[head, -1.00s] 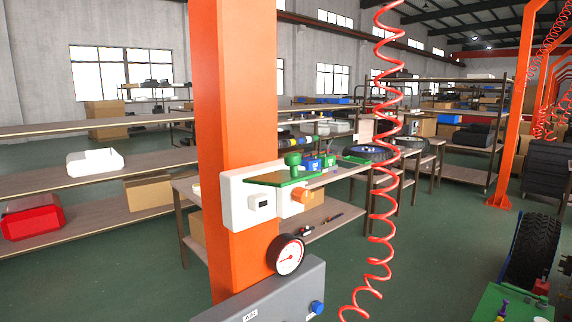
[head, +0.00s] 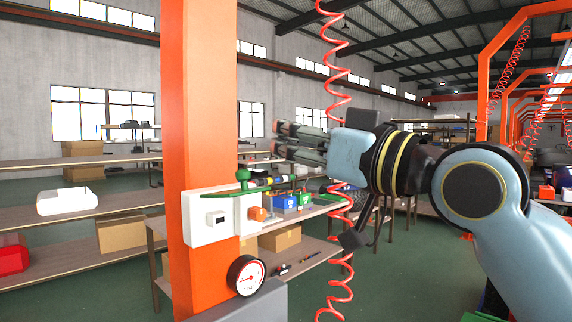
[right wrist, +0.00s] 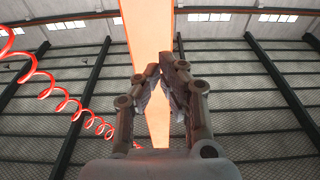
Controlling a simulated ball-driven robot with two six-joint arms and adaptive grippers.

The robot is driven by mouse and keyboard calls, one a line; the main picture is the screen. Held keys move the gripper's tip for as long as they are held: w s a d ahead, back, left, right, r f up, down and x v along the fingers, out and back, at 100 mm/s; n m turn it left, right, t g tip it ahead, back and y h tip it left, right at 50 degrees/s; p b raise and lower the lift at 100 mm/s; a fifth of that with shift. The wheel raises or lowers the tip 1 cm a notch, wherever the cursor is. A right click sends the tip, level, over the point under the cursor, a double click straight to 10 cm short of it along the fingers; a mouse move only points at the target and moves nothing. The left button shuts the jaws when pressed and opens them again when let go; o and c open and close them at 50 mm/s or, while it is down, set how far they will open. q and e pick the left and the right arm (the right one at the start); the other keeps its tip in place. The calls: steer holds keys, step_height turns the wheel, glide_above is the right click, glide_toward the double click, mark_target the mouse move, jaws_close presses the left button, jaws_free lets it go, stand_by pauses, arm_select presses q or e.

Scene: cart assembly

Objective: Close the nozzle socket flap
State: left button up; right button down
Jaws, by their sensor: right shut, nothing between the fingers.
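A white box (head: 205,221) is fixed to the orange pillar. The green flap (head: 228,193) on its top shows nearly edge-on, a thin plate lying about level and standing open above the orange round socket (head: 257,213). A green knob (head: 243,175) sits above the flap. My right gripper (head: 278,138) comes in from the right, shut and empty, higher than the flap and apart from it in the picture. In the right wrist view its fingers (right wrist: 162,78) meet in front of the pillar; the flap is not seen there. My left gripper is not in view.
The orange pillar (head: 200,90) stands close behind the box. A pressure gauge (head: 246,275) is below. A red coiled hose (head: 338,105) hangs behind my right gripper.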

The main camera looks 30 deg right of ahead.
steer(key=b, duration=0.4)
steer(key=r+p, duration=0.2)
steer(key=p, duration=0.1)
glide_above(253, 189)
steer(key=shift+s+a+f, duration=0.1)
steer(key=shift+s+a, duration=0.15)
step_height(253, 189, down, 3)
steer(key=shift+d+f, duration=0.1)
steer(key=shift+f, duration=0.1)
steer(key=shift+s+f, duration=0.15)
steer(key=shift+f, duration=0.25)
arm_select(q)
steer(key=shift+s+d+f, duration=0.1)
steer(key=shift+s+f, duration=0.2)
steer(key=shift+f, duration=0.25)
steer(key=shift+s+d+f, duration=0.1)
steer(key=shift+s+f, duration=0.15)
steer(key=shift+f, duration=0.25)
arm_select(e)
steer(key=shift+f, duration=0.1)
